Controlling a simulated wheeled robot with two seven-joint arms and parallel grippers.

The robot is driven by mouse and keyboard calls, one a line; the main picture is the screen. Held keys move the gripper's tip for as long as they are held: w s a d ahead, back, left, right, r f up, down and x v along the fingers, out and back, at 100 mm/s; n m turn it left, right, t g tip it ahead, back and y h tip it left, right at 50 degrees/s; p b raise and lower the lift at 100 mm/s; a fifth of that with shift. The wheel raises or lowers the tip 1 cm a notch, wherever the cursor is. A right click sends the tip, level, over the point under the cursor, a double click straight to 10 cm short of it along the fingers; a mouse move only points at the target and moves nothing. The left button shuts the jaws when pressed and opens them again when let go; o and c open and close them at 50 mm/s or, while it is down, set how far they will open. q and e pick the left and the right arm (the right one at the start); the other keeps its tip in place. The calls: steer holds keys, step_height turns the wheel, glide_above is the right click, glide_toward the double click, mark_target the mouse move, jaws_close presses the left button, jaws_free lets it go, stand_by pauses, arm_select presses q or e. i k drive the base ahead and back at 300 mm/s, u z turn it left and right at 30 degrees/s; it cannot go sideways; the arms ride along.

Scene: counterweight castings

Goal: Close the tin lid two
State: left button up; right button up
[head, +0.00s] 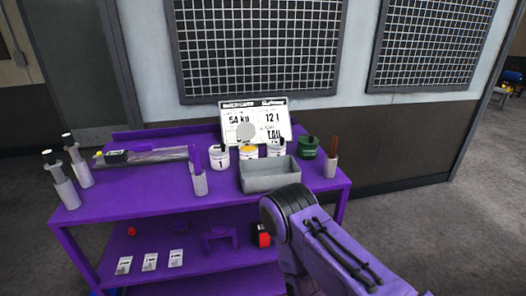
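The middle tin (249,154), white with a yellow-orange top or contents, stands on the purple bench between two other tins. A grey round disc (245,131), which looks like its raised lid, stands up at the tin's back edge, in front of the sign. The number on this tin is too small to read. Tin one (219,158), marked 1, stands to its left. A third white tin (275,148) with a dark top stands to its right, behind the grey tray. Neither gripper shows; only my purple arm link is in view at lower right.
An open grey tray (268,185) sits in front of the tins. A green can (309,147) and a cup with a brown handle (330,166) stand at right. A cup with a purple handle (199,182) stands at left. The bench's front left (130,204) is clear.

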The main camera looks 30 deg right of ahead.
mark_target(245, 130)
steer(key=z, duration=0.95)
